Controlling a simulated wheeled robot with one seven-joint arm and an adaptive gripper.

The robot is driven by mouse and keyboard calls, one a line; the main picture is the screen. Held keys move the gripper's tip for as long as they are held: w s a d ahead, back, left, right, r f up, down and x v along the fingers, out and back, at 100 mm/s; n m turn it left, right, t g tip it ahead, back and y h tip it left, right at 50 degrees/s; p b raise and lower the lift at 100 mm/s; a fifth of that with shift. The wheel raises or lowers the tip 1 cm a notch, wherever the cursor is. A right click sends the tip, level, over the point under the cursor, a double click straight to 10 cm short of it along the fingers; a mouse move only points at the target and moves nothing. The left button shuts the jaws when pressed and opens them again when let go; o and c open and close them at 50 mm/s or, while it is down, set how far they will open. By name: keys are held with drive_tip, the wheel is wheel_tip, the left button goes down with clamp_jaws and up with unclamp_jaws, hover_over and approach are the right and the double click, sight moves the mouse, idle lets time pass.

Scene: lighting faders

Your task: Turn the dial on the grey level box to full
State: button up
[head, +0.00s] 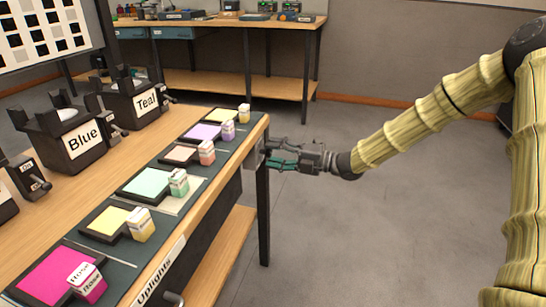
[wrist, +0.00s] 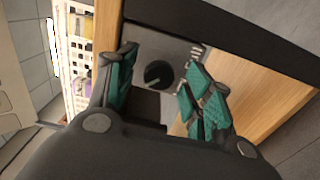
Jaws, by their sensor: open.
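The grey level box (head: 256,156) is on the right end of the workbench, mostly hidden in the head view. In the wrist view its grey face (wrist: 180,48) shows a round dark dial (wrist: 158,75) with a lighter line on it. My gripper (head: 272,154) is at the bench end, close to the box. In the wrist view my gripper (wrist: 160,72) is open, its green-padded fingers on either side of the dial. I cannot tell whether a finger touches the dial. Partial lettering shows on the face; the dial's setting cannot be read.
The workbench (head: 222,122) carries colour pads with small cartons along its front. Black units labelled Blue (head: 75,140) and Teal (head: 135,100) stand behind them. A second bench (head: 225,80) is at the back. The floor (head: 340,230) right of the workbench is clear.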

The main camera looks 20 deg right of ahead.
drive_tip(key=shift+w+a, duration=0.15)
drive_tip(key=shift+a, duration=0.1)
drive_tip(key=shift+c, duration=0.4)
drive_tip(key=c, duration=0.9)
drive_tip(key=shift+c, duration=0.2)
drive_tip(key=shift+r+p, duration=0.1)
drive_tip(key=shift+p, duration=0.3)
